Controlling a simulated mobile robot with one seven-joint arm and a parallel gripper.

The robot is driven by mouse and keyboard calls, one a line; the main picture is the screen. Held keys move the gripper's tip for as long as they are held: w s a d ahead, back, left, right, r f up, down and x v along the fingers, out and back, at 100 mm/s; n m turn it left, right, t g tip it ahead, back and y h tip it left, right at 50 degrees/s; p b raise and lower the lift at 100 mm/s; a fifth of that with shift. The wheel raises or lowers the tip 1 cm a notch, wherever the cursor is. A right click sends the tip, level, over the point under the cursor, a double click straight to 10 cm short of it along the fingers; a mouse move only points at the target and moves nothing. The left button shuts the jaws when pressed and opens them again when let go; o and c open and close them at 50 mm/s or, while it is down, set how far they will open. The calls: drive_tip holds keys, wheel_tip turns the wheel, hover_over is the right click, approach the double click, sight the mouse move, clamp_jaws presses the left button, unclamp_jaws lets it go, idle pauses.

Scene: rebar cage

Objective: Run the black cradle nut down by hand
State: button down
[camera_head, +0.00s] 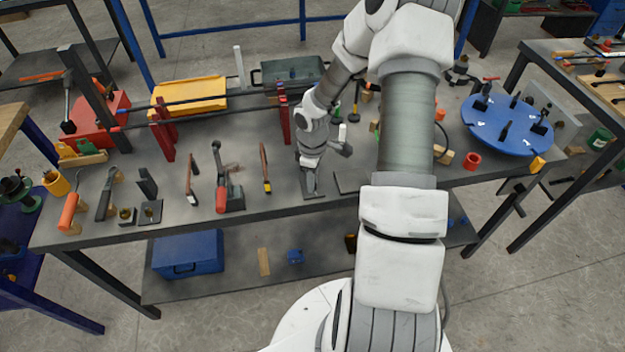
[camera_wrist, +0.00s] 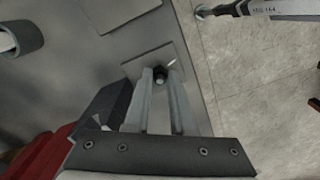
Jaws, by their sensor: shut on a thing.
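The black cradle nut (camera_wrist: 160,74) shows in the wrist view as a small dark piece between my two fingertips, over a flat grey plate (camera_wrist: 144,62). My gripper (camera_wrist: 159,80) is shut on it, with one pale finger on each side. In the head view my gripper (camera_head: 311,187) reaches down to the plate (camera_head: 318,195) near the front edge of the grey bench. There the nut is hidden by my gripper. The nut's threads and its height on any stud cannot be made out.
A dark upright block (camera_wrist: 100,108) stands close to the left of my fingers in the wrist view. Hand tools, including a red-handled one (camera_head: 221,195), stand along the bench (camera_head: 275,218) to the left. A blue round tray (camera_head: 507,145) is at the right.

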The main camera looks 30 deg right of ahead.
drive_tip(key=shift+m, duration=0.4)
drive_tip(key=m+b, duration=0.1)
drive_tip(key=m, duration=0.1)
drive_tip(key=shift+f+m+b, duration=0.1)
drive_tip(key=shift+m+b, duration=0.2)
drive_tip(key=shift+m, duration=0.1)
drive_tip(key=m+b, duration=0.1)
drive_tip(key=m, duration=0.3)
drive_tip(key=shift+m+b, duration=0.3)
drive_tip(key=shift+b, duration=0.1)
drive_tip(key=m+b, duration=0.1)
drive_tip(key=m, duration=0.2)
drive_tip(key=shift+m, duration=0.3)
drive_tip(key=m+b, duration=0.1)
drive_tip(key=m, duration=0.8)
drive_tip(key=m+p, duration=0.1)
drive_tip(key=m, duration=0.4)
drive_tip(key=shift+m, duration=0.3)
